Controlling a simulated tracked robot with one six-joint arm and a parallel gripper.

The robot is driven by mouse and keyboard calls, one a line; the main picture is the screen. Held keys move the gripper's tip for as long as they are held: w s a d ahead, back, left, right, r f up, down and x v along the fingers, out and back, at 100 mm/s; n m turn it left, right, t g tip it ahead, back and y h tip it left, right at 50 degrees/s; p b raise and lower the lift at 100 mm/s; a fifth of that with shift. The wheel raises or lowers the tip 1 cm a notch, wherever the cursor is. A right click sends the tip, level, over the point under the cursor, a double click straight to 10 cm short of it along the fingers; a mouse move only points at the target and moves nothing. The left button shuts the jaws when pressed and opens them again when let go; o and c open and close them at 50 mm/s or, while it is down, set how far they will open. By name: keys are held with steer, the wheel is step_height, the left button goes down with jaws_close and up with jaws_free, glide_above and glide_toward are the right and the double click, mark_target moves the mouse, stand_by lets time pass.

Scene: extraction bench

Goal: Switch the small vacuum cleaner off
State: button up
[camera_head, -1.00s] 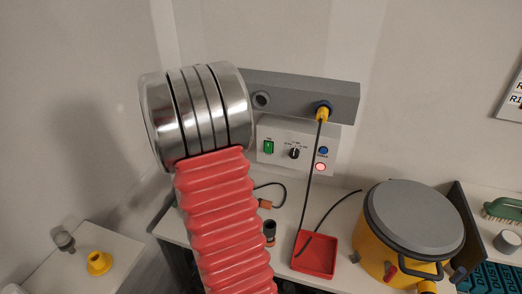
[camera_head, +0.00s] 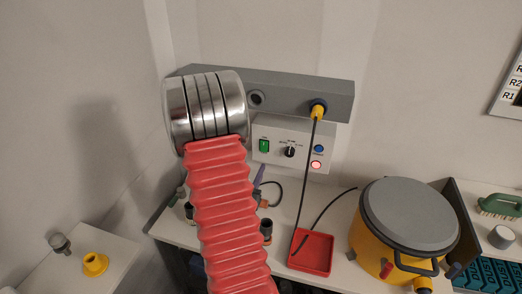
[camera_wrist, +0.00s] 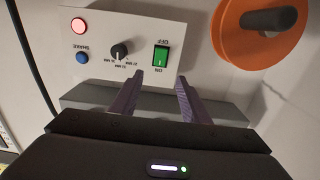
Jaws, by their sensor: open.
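A white control box (camera_head: 272,133) on the wall carries a green rocker switch (camera_head: 264,145), a black knob (camera_head: 290,151), a blue button (camera_head: 318,148) and a glowing red lamp (camera_head: 317,165). In the wrist view the box is upside down, and the green switch (camera_wrist: 162,57) sits between ON and OFF labels. My gripper (camera_wrist: 159,78) is open and empty, its purple fingers short of the switch in the picture; contact cannot be told. One finger shows below the box in the head view. A yellow drum with a grey lid (camera_head: 411,213) stands on the bench.
A grey rail (camera_head: 290,90) with a yellow plug (camera_head: 318,112) and hanging black cable runs above the box. A red tray (camera_head: 311,253) lies below. An orange disc with a dark handle (camera_wrist: 230,38) is beside the switch in the wrist view.

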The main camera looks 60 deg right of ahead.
mark_target(264, 144)
steer(key=d, duration=0.4)
steer(key=w+d, duration=0.1)
steer(key=d, duration=0.6)
steer(key=shift+w+d, duration=0.4)
